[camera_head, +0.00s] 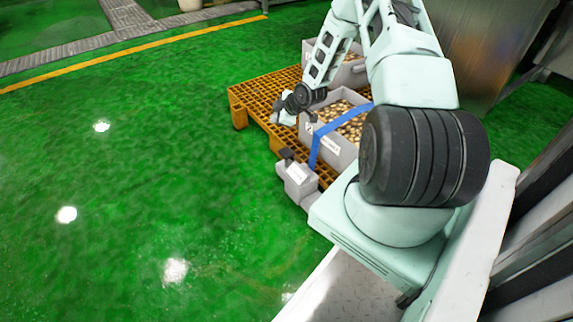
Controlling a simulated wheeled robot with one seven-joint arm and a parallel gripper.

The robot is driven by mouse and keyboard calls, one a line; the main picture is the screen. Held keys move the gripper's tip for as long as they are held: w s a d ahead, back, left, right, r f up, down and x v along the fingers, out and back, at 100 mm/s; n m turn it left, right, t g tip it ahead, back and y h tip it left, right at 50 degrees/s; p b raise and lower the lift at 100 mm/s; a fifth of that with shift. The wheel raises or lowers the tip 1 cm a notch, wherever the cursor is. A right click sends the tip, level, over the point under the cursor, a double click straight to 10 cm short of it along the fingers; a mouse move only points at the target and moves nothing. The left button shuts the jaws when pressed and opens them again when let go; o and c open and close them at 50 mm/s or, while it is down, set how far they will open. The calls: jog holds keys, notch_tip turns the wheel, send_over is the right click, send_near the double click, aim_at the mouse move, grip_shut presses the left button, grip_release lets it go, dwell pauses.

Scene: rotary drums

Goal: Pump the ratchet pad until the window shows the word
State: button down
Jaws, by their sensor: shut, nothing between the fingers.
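A small grey device (300,187) stands low beside the pallet, left of my arm's base. A dark pad (286,154) sticks up at its upper left. A white face (297,173), either a label or the window, shows on the device, and any word on it is too small to read. My gripper (279,119) is shut and empty. In the picture it is above the pad, apart from it, over the left part of the pallet. The fingertips are small and partly hidden by the wrist.
An orange grid pallet (252,97) carries grey crates. The near crate (342,155) is filled with small brownish pieces and crossed by a blue strap (328,128). My arm hides part of the crates. The green floor at left is open. A metal drum (480,45) stands at upper right.

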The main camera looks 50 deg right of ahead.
jog(key=b, duration=0.2)
send_over(289, 153)
notch_tip(289, 153, down, 6)
jog(key=shift+f+t+h, duration=0.1)
jog(key=shift+t+h, duration=0.2)
jog(key=shift+t, duration=0.1)
jog(key=shift+f, duration=0.15)
notch_tip(289, 153, down, 8)
jog(key=b, duration=0.6)
jog(key=shift+f, duration=0.3)
jog(key=shift+a+f, duration=0.1)
dwell(1.0)
jog(key=shift+f+b, duration=0.3)
jog(key=shift+b, duration=0.05)
